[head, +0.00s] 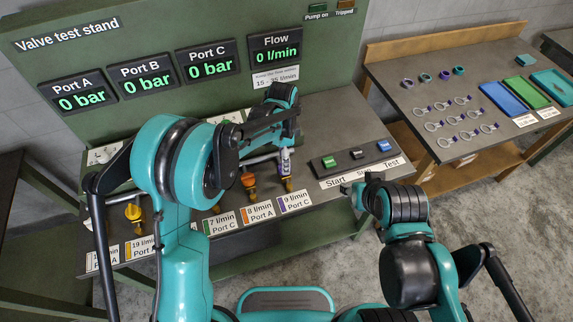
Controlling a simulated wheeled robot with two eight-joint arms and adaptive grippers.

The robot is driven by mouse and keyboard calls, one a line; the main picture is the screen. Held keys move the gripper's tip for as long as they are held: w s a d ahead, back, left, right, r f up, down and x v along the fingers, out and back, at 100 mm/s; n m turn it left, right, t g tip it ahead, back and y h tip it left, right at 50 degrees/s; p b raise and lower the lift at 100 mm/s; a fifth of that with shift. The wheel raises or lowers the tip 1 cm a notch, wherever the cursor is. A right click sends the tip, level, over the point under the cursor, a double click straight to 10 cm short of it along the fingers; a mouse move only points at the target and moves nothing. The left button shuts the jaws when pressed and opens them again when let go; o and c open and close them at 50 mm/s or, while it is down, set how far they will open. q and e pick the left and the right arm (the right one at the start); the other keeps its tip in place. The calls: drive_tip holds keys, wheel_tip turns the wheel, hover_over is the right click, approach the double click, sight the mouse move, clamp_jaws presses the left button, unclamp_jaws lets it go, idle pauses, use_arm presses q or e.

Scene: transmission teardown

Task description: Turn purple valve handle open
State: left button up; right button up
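The purple valve handle (285,154) is a small pale-purple piece on top of a valve on the bench, behind the purple-marked label "9 l/min Port C" (295,202). An orange part of the valve shows below it. My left gripper (285,136) is just above and behind the handle, with the arm reaching over from the left. Its fingers are small and partly hidden, so I cannot tell whether they touch the handle. My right gripper (347,186) is over the bench's front edge, right of the valve and away from it; its finger gap is unclear.
An orange-handled valve (248,180) stands close on the left, and a yellow one (133,212) farther left. A button box (356,156) is at right. The displays read 0 bar and flow (275,55) 0 l/min. A side table (440,65) holds rings and trays.

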use_arm(q)
drive_tip(key=shift+s+f, duration=0.1)
drive_tip(key=shift+f, duration=1.4)
drive_tip(key=c, duration=1.2)
drive_tip(key=shift+o, duration=0.2)
